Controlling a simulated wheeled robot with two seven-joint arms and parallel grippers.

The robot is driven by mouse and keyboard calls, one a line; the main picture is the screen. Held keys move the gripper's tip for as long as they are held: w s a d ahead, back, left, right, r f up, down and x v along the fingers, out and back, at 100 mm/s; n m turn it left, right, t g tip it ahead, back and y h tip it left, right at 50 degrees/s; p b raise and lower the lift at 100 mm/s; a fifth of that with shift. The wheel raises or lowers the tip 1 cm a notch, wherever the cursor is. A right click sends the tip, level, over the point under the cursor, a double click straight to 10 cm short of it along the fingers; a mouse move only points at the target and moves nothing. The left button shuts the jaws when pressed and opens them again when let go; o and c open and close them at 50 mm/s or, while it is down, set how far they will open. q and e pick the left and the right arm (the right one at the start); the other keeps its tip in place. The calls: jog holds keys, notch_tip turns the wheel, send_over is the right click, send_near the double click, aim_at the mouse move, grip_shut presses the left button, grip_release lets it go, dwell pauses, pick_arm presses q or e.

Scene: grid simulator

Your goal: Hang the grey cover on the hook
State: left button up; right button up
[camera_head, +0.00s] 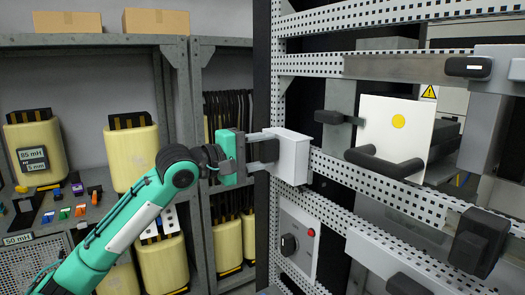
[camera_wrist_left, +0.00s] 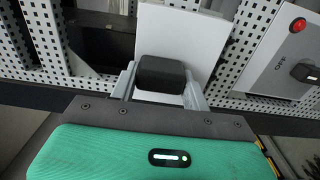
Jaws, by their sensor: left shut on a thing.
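The grey cover (camera_head: 293,156) is a light grey box-like piece in the middle of the head view, close to the perforated rack. My left gripper (camera_head: 266,149) comes in from the left and is shut on the dark block on the cover's near side. In the left wrist view the cover (camera_wrist_left: 185,40) is a broad pale panel beyond the fingers, and the gripper (camera_wrist_left: 160,82) has the dark block between its fingers. My right gripper is not in view.
The perforated metal rack (camera_head: 345,172) fills the right side. A control box (camera_head: 298,240) with a red button and black knob sits below the cover. Shelves with yellow coils (camera_head: 130,155) stand at the left. A black block (camera_head: 480,240) juts out at lower right.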

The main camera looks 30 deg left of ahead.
pick_arm(q)
jog(key=shift+f, duration=0.3)
jog(key=o, duration=1.2)
jog(key=shift+c, duration=0.2)
jog(key=shift+s+a+f+b, duration=0.15)
jog(key=shift+s+a+b, duration=0.1)
jog(key=shift+s+b, duration=0.25)
jog(key=b+v, duration=0.7)
jog(key=v, duration=0.5)
jog(key=shift+s+a+r, duration=0.2)
jog(key=shift+s+a, duration=0.05)
jog(key=shift+s, duration=0.05)
